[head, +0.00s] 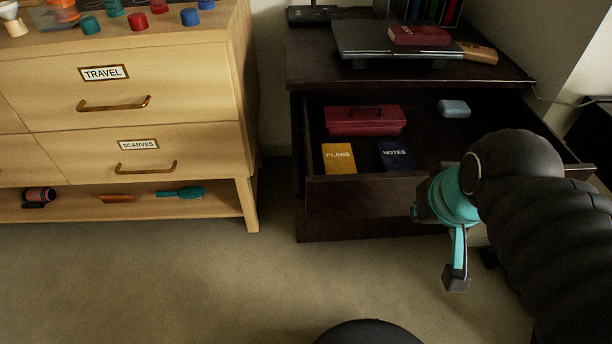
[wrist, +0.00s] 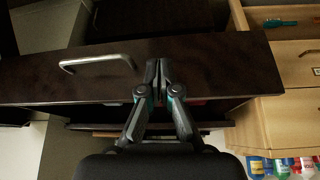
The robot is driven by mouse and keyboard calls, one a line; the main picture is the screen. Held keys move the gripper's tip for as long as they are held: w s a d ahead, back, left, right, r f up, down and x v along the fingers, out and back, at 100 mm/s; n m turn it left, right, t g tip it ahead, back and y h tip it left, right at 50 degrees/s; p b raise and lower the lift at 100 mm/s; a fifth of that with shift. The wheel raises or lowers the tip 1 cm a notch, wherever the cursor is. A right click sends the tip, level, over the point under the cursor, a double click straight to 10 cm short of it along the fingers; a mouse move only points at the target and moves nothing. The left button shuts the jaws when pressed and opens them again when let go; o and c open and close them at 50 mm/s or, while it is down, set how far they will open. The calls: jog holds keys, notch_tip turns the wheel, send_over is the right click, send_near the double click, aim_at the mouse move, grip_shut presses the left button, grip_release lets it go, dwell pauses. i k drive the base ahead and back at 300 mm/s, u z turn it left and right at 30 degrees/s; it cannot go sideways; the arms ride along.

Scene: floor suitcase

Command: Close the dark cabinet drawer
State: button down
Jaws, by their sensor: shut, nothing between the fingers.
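The dark cabinet drawer (head: 345,195) is pulled open in the head view. It holds a red box (head: 365,121), a yellow PLANS book (head: 339,158), a dark blue NOTES book (head: 395,157) and a light blue case (head: 454,109). In the wrist view the dark drawer front (wrist: 220,70) spans the picture, with a metal handle (wrist: 97,62) at left. My gripper (wrist: 158,68) is shut and empty, its tips over the drawer front, right of the handle. I cannot tell whether they touch. In the head view my gripper (head: 455,278) is partly hidden by my arm.
A light wood dresser (head: 190,80) stands left of the dark cabinet (head: 300,75), with a gap between them. The carpet (head: 180,280) in front is clear.

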aim_at(430, 139)
jog(key=u, duration=2.1)
jog(key=k, duration=0.9)
jog(key=z, duration=1.25)
jog(key=i, duration=0.5)
